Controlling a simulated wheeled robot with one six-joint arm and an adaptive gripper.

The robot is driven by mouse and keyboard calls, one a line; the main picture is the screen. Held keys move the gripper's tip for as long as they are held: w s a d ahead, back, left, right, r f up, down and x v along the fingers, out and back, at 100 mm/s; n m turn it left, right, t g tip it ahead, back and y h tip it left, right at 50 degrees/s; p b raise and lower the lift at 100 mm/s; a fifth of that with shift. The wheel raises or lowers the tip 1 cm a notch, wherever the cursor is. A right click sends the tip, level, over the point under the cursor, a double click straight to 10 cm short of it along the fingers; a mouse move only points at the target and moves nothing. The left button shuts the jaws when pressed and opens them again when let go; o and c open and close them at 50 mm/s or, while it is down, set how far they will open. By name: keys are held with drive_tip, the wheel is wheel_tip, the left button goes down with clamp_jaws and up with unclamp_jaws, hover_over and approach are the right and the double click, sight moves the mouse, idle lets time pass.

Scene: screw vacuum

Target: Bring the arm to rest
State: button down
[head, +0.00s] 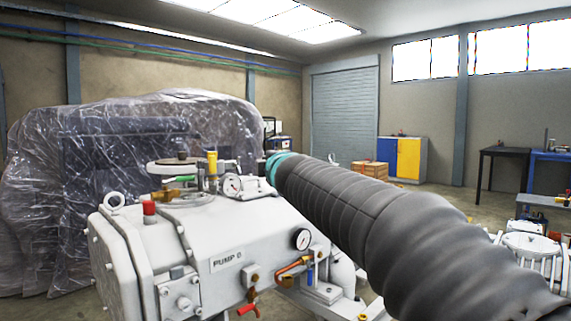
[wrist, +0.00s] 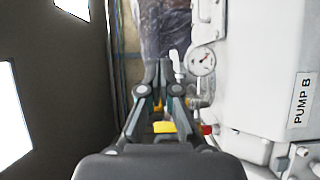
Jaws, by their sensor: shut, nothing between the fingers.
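My gripper (wrist: 159,70) shows in the wrist view with its two dark fingers together and nothing between them. It is over or beside the white pump (wrist: 254,70), whose casing and "PUMP B" label fill the right of that view; the gap between them is hard to judge. In the head view my grey-sleeved arm reaches from the lower right to the middle, ending in a teal band beside the pump (head: 228,243). The gripper itself does not show clearly there.
Close to the arm are a gauge (head: 233,185), a yellow-topped fitting (head: 211,160) and a second gauge (head: 301,239) on the pump. A plastic-wrapped machine (head: 120,170) stands behind on the left. White machinery (head: 530,243) is at the lower right. Open floor lies beyond.

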drive_tip(key=s+d+p, duration=0.1)
drive_tip(key=s+d, duration=0.2)
drive_tip(key=s, duration=0.2)
drive_tip(key=s+d+f+m+g+h, duration=0.2)
drive_tip(key=s+d+f+m, duration=0.15)
drive_tip(key=f, duration=0.35)
drive_tip(key=s+d+f+m+g+h, duration=0.2)
drive_tip(key=s+d+f+m+g, duration=0.1)
drive_tip(key=f+m, duration=0.3)
drive_tip(key=s+d+f+m+g+h, duration=0.1)
drive_tip(key=s+d+f+m+g, duration=0.15)
drive_tip(key=f, duration=0.45)
drive_tip(key=s+d+f+m+g, duration=0.1)
drive_tip(key=s+f, duration=0.3)
drive_tip(key=s, duration=0.5)
drive_tip(key=s+f+m+g, duration=0.2)
drive_tip(key=s+f+m, duration=0.2)
drive_tip(key=s, duration=0.4)
drive_tip(key=s+d+f+m+g+y, duration=0.1)
drive_tip(key=s+f+m, duration=0.2)
drive_tip(key=s+f, duration=0.3)
drive_tip(key=shift+s+d+p, duration=0.3)
drive_tip(key=shift+s, duration=1.55)
